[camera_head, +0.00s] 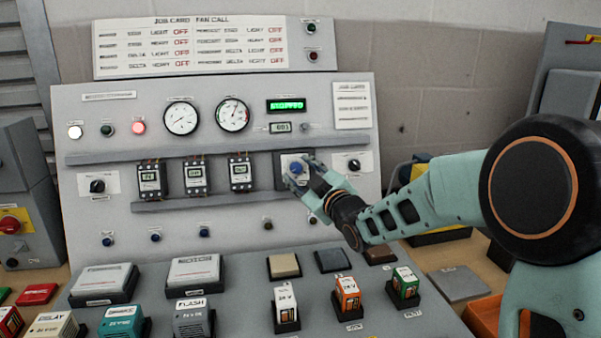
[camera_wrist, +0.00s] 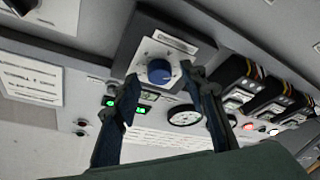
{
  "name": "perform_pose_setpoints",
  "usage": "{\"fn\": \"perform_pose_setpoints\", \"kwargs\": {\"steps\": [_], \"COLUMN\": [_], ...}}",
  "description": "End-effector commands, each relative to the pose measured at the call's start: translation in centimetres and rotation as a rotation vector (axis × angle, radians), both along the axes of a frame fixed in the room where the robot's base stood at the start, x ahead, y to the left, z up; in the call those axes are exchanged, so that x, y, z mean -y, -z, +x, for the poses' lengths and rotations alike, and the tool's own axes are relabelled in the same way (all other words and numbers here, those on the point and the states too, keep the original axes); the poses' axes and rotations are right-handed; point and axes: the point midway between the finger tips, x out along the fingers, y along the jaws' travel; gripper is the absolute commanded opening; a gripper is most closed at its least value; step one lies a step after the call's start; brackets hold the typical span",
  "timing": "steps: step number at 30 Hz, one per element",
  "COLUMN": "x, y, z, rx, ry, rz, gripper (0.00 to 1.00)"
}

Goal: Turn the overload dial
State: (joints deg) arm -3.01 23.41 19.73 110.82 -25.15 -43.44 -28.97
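A blue round dial (camera_head: 296,168) sits on a pale plate on the sloped grey panel, right of the row of relays. In the wrist view my gripper (camera_wrist: 160,77) is open, with one fingertip on each side of the dial. A gap shows on both sides; I see no clear contact.
Black knobs stand at the right (camera_head: 354,165) and far left (camera_head: 97,186) of the panel. Relays (camera_head: 241,172) line the shelf left of the dial. A green display (camera_head: 286,105) reads STOPPED. Coloured blocks (camera_head: 347,297) stand on the desk below.

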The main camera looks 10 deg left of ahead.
Motion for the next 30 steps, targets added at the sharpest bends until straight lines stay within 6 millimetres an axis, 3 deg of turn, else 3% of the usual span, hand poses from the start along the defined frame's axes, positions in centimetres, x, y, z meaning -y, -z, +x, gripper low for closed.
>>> {"fn": "perform_pose_setpoints", "kwargs": {"steps": [7, 17, 30], "x": [-0.03, -0.02, -0.13], "y": [-0.03, -0.03, 0.45], "z": [0.02, 0.0, -0.1], "rx": [0.0, 0.0, -0.035], "ry": [0.0, 0.0, 0.03], "rz": [0.0, 0.0, 0.075], "gripper": [0.37, 0.01, 0.0]}}
